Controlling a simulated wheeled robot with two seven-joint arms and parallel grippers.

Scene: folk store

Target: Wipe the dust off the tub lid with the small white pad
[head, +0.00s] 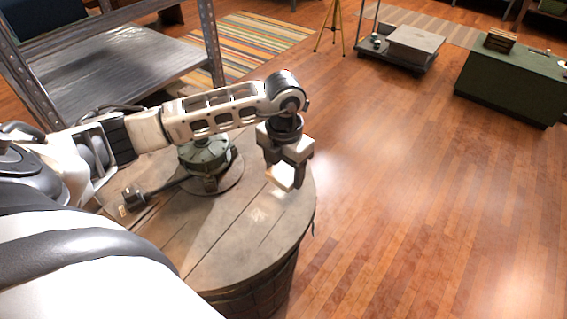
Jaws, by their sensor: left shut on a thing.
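The tub lid (222,243) is a round, grey-brown plank top on a wooden tub, in the lower left of the head view. My left arm reaches across it from the left. My left gripper (286,170) points down over the lid's right part, shut on the small white pad (281,177). The pad is low over the lid near its right edge; I cannot tell whether it touches. A pale patch, perhaps dust, shows on the lid just left of and below the pad. My right gripper is not in view.
A dark tool with a block-like head (136,198) lies at the lid's left. A metal shelf rack (140,70) stands behind. The wooden floor (420,200) to the right is clear.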

